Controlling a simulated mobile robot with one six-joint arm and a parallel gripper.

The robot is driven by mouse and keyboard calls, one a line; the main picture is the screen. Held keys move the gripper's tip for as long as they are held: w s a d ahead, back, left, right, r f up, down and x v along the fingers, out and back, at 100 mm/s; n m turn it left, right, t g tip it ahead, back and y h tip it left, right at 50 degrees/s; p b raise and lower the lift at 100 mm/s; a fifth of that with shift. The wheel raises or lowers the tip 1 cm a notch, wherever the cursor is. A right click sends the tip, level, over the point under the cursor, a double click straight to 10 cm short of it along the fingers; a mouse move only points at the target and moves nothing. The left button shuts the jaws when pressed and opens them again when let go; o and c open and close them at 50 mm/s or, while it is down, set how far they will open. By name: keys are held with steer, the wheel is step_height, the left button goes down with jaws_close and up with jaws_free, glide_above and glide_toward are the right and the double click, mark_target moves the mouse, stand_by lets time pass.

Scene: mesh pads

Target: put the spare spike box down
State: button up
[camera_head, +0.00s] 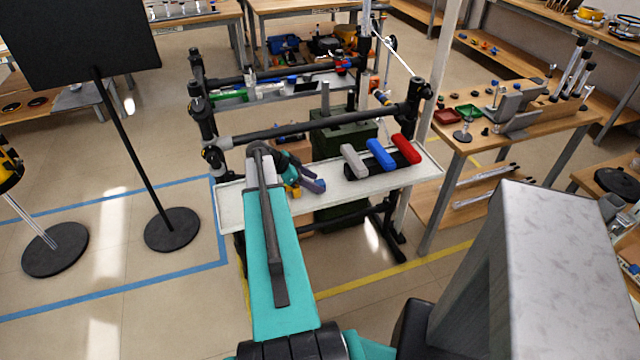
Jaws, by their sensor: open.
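My teal arm reaches up from the bottom of the view to the left part of a white tray shelf (232,212). My gripper (314,185) is small and partly hidden behind the arm. It is open, low over the tray, left of a black holder (385,170). A small yellow thing (292,189) shows beside the gripper; I cannot tell whether it touches the jaws. A grey block (354,161), a blue block (380,154) and a red block (406,149) lie side by side on the holder. I cannot tell which thing is the spare spike box.
A dark rail (310,128) crosses behind the tray, with upright posts at both ends. A dark green case (345,135) stands behind and below. A wooden bench (500,125) with tools is to the right. A black panel on a stand (125,160) is at left. Bare tray shows between gripper and holder.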

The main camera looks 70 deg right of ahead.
mark_target(318, 182)
steer(key=shift+x, duration=1.25)
steer(key=c, duration=1.2)
steer(key=shift+r, duration=0.1)
steer(key=shift+r+b, duration=0.9)
steer(key=shift+r, duration=4.05)
